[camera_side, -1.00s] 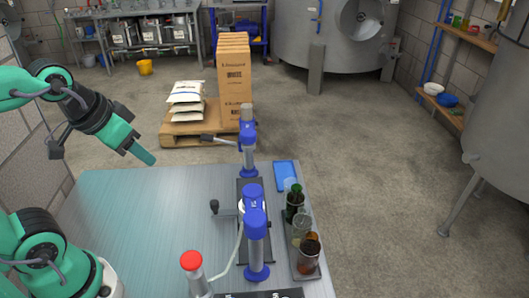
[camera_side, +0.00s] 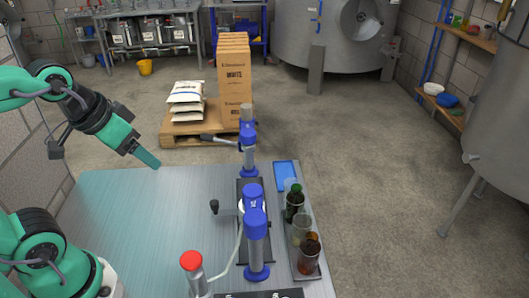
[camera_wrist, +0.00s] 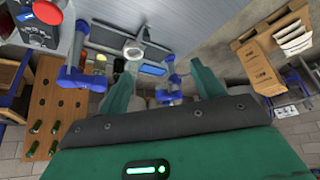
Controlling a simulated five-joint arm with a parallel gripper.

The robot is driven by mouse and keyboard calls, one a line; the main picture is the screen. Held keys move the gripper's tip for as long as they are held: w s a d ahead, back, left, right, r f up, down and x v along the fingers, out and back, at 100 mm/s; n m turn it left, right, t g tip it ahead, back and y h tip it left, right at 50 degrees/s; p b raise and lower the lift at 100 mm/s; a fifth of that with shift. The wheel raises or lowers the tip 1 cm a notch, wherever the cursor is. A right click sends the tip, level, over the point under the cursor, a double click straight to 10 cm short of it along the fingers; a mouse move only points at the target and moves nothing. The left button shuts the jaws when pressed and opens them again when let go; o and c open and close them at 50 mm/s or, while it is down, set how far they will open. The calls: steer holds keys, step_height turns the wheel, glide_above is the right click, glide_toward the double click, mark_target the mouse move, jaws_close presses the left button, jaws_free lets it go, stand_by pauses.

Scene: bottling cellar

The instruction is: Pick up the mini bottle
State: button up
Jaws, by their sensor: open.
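A small dark green bottle (camera_side: 294,203) stands upright near the table's right side, in the row of glassware on a dark tray (camera_side: 309,275). It is small in the picture, and I cannot tell it apart with certainty among the vessels in the wrist view. My gripper (camera_side: 156,163) is at the table's far left corner, raised, tilted down to the right and well apart from the bottle. In the wrist view its two green fingers (camera_wrist: 162,70) are spread with nothing between them.
Clear glasses (camera_side: 301,230) and a brown-filled glass (camera_side: 309,250) share the row. A blue bench device (camera_side: 254,225) with a lever stands between my gripper and the row. A red-topped cylinder (camera_side: 191,262) is at the front. A blue flat object (camera_side: 286,175) lies behind. The table's left half is clear.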

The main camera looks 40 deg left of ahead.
steer(key=shift+r, duration=0.1)
step_height(320, 180, up, 5)
steer(key=w+d+r+n+g, duration=0.2)
steer(key=w+d+r+g, duration=0.15)
steer(key=w+d, duration=0.65)
steer(key=n+g, duration=0.2)
glide_above(311, 240)
steer(key=w, duration=0.1)
step_height(311, 240, down, 4)
steer(key=shift+a+f, duration=0.15)
steer(key=shift+f, duration=5.45)
steer(key=shift+a+f, duration=0.1)
steer(key=shift+f, duration=5.45)
steer(key=shift+r, duration=0.1)
jaws_close()
